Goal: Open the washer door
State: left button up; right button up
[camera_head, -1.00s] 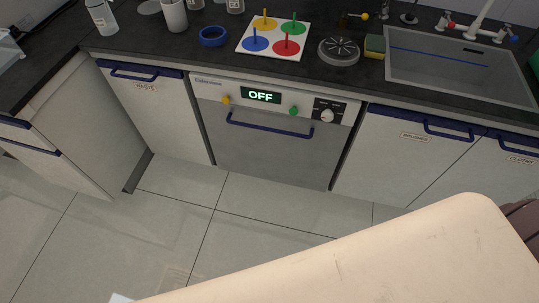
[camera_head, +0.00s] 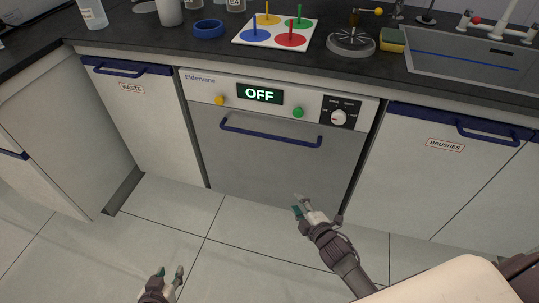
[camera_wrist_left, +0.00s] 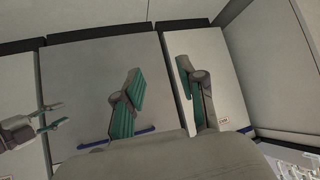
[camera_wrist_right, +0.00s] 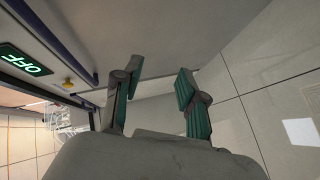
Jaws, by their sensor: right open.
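The washer door (camera_head: 268,160) is a grey front panel with a dark blue bar handle (camera_head: 270,135) near its top; it is closed. The control panel above it has a display (camera_head: 260,94) reading OFF, a yellow button, a green button and a dial. My right gripper (camera_head: 302,207) is open and empty, in front of the door's lower right part, apart from the handle. My left gripper (camera_head: 171,280) is open and empty, low over the floor, left of and below the door. The left wrist view also shows the washer door (camera_wrist_left: 80,85) and my right gripper.
A waste cabinet (camera_head: 140,125) stands left of the washer and a brushes cabinet (camera_head: 430,180) right of it, both closed. The counter (camera_head: 225,58) above holds a peg board, a blue ring and a sink. The tiled floor (camera_head: 170,225) before the washer is clear.

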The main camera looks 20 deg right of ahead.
jog(key=w+r+n+t+y+b, duration=0.1)
jog(key=w+r+n+t+b, duration=0.25)
jog(key=r, duration=0.25)
jog(key=n+t+y+b, duration=0.1)
jog(key=n+b, duration=0.1)
jog(key=n, duration=0.1)
send_near(270, 137)
jog(key=b+x, duration=0.1)
jog(key=x, duration=0.5)
jog(key=b+x, duration=0.1)
jog(key=x, duration=0.3)
jog(key=shift+d+f+b, duration=0.1)
jog(key=shift+f+b, duration=0.2)
jog(key=shift+f, duration=0.1)
jog(key=shift+w+r, duration=0.1)
jog(key=shift+w, duration=0.2)
pick_arm(q)
jog(key=w+d+r+t+h, duration=0.1)
jog(key=r+t, duration=0.4)
jog(key=r, duration=0.7)
jog(key=w+d+r+t+h, duration=0.1)
jog(key=r+t, duration=0.4)
jog(key=r, duration=0.6)
jog(key=shift+w+d+r+t+h, duration=0.2)
jog(key=shift+d+r+t+h, duration=0.2)
jog(key=shift+d+h, duration=0.15)
pick_arm(e)
jog(key=shift+c, duration=0.3)
grip_shut()
